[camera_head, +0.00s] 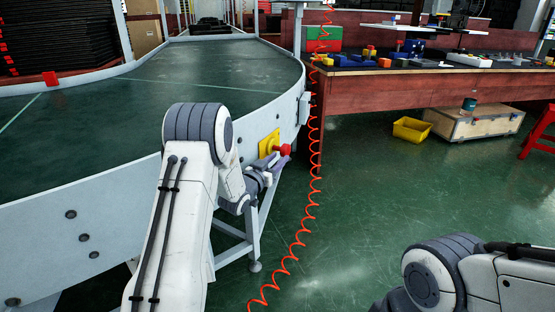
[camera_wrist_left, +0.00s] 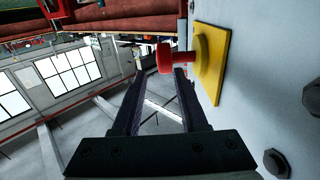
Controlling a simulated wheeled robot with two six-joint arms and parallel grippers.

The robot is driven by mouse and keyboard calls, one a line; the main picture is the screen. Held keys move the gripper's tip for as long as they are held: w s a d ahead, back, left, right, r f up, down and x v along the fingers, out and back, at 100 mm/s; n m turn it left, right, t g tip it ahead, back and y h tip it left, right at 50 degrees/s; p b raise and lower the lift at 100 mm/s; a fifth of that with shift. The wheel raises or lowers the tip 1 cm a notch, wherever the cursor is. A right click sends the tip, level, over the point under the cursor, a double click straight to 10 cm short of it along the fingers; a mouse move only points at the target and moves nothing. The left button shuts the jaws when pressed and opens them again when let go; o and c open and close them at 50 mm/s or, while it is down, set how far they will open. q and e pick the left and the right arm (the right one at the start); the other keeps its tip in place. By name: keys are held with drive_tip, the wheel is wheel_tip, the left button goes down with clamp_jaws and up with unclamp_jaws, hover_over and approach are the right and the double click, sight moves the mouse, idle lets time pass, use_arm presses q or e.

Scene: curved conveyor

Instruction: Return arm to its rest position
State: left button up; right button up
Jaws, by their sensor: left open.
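My left arm reaches forward along the conveyor's outer side in the head view. My left gripper (camera_head: 279,163) is low beside the conveyor wall, close to a red button (camera_head: 284,150) on a yellow plate (camera_head: 269,143). In the left wrist view the gripper (camera_wrist_left: 160,74) has its two dark fingers apart with nothing held between them. The red button (camera_wrist_left: 165,57) shows just beyond the fingertips, on the yellow plate (camera_wrist_left: 213,62). I cannot tell whether a finger touches it. Part of my right arm shows at the bottom right of the head view; its gripper is out of view.
The curved green conveyor (camera_head: 230,65) with its grey side wall fills the left. A red coiled cable (camera_head: 314,170) hangs just right of the gripper. A workbench (camera_head: 430,75), yellow bin (camera_head: 411,130) and wooden crate (camera_head: 475,123) stand farther back. The green floor between is clear.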

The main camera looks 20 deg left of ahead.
use_arm(q)
drive_tip(key=s+d+r+m+g+p, duration=0.1)
drive_tip(key=s+d+g, duration=0.4)
drive_tip(key=d, duration=0.4)
drive_tip(key=s+d+r+m+g, duration=0.1)
drive_tip(key=s+d+g, duration=0.1)
drive_tip(key=s+d, duration=0.55)
drive_tip(key=s+d+m+g, duration=0.1)
drive_tip(key=s+d+g, duration=0.15)
drive_tip(key=s, duration=0.85)
drive_tip(key=s+d+m+g+y+p, duration=0.15)
drive_tip(key=s+g, duration=0.25)
drive_tip(key=s, duration=0.7)
drive_tip(key=s+d+m+g, duration=0.15)
drive_tip(key=s+g, duration=0.25)
drive_tip(key=s, duration=0.8)
wheel_tip(320, 180, up, 37)
drive_tip(key=p, duration=3.7)
drive_tip(key=shift+s+d+r+p, duration=0.25)
drive_tip(key=shift+s+p, duration=0.1)
drive_tip(key=shift+s, duration=0.1)
